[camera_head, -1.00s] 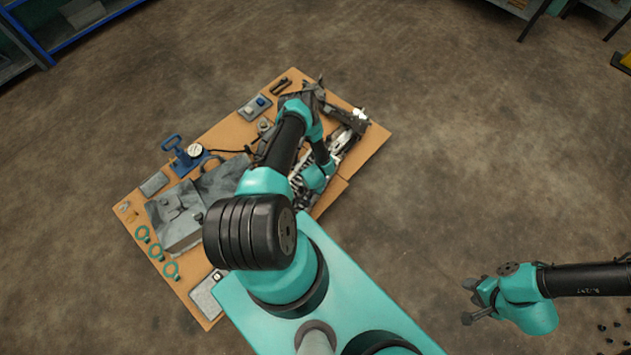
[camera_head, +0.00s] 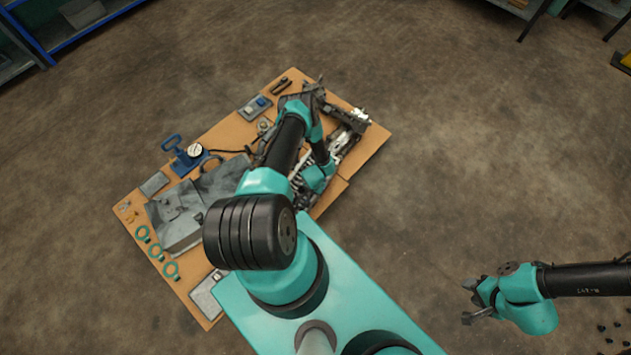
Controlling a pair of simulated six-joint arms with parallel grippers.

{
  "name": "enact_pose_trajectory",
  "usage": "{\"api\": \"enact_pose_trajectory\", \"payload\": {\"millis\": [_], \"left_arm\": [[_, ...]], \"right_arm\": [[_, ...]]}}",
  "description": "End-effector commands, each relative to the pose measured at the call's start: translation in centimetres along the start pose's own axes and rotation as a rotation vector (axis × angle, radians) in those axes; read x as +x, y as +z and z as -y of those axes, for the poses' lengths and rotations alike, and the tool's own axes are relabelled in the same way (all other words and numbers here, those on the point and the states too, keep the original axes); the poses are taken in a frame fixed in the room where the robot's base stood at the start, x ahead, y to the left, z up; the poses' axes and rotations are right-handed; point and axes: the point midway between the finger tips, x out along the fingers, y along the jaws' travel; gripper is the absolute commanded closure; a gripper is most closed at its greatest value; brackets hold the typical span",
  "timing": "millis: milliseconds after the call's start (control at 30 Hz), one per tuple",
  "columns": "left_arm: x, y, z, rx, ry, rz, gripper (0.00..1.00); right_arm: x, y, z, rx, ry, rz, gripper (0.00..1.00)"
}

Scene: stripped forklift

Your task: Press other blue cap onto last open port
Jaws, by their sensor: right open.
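A small blue cap (camera_head: 261,101) sits on a grey tray (camera_head: 247,113) near the cardboard's far edge. The stripped forklift parts (camera_head: 352,130) lie at the right end of the cardboard, largely covered by my left arm. My left arm reaches over the cardboard. Its gripper is hidden behind the arm links and the parts, so its jaws cannot be made out. The open port cannot be picked out at this size. My right gripper (camera_head: 472,301) is open and empty, out over the bare floor at the right, well apart from the cardboard.
A blue hand pump with a gauge (camera_head: 195,150) stands on the cardboard (camera_head: 216,124), with a hose toward the parts. A grey cloth (camera_head: 180,212) and several green rings (camera_head: 157,252) lie to the left. Small dark pieces (camera_head: 602,328) lie on the floor at right.

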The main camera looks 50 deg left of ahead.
Motion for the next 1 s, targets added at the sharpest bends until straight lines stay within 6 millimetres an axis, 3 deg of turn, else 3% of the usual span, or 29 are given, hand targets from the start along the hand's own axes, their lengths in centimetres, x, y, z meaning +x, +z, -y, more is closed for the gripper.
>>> {"api": "enact_pose_trajectory", "payload": {"millis": [767,800,1000], "left_arm": [[0.27,0.05,0.00,0.000,0.000,0.000,0.93],[0.27,0.05,0.00,0.000,0.000,0.000,0.68],[0.27,0.05,0.00,0.000,0.000,0.000,0.48]], "right_arm": [[0.00,0.00,0.00,0.000,0.000,0.000,0.58],[0.00,0.00,0.00,0.000,0.000,0.000,0.58],[0.00,0.00,0.00,0.000,0.000,0.000,0.58]]}}
